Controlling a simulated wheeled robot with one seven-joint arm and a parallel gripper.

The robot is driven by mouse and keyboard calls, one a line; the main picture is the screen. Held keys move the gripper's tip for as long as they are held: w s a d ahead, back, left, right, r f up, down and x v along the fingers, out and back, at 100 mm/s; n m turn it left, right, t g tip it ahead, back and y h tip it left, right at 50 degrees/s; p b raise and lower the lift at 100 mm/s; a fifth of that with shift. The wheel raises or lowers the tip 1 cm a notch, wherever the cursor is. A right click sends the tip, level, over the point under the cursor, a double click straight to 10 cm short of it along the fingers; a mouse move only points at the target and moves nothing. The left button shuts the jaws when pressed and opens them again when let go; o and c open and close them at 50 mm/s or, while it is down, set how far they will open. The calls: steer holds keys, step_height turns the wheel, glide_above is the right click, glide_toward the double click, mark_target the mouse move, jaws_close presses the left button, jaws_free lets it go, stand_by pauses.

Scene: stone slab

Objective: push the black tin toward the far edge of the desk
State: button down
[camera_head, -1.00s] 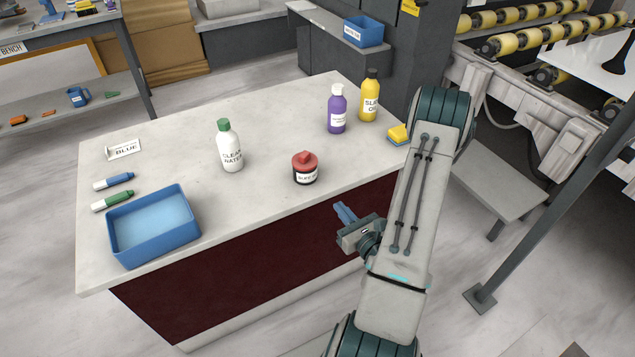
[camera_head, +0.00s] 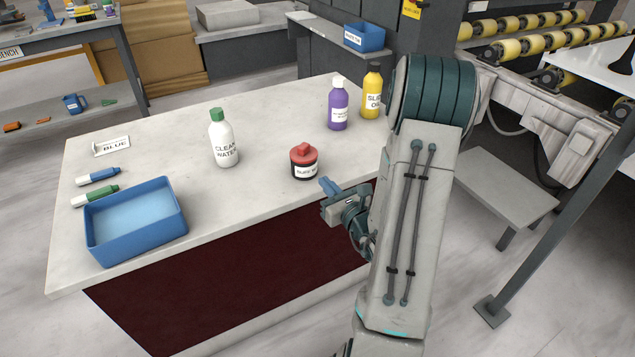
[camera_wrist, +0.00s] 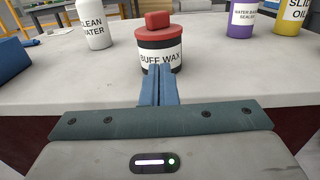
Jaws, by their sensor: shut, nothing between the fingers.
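The black tin (camera_head: 304,163) has a red lid with a raised knob and a white label. It stands upright near the front edge of the pale stone desk top (camera_head: 270,130). In the wrist view the tin (camera_wrist: 174,48) is straight ahead, its label reading "BUFF WAX". My gripper (camera_head: 326,184) is shut and empty, at the desk's front edge just on the near side of the tin. In the wrist view its blue fingers (camera_wrist: 160,82) are together and overlap the tin's lower part; I cannot tell whether they touch it.
A white bottle (camera_head: 223,140) stands left of the tin. Purple (camera_head: 338,105) and yellow (camera_head: 371,92) bottles stand behind it to the right. A blue tray (camera_head: 135,222), two markers and a small sign (camera_head: 111,146) are at the left. The desk behind the tin is clear.

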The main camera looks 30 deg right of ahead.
mark_target(311, 166)
steer(key=shift+w+a+r+b, duration=0.15)
steer(key=shift+w+b, duration=0.35)
steer(key=shift+w, duration=0.85)
steer(key=shift+w+a+f+b, duration=0.1)
steer(key=shift+w+b, duration=0.35)
steer(key=shift+w, duration=0.85)
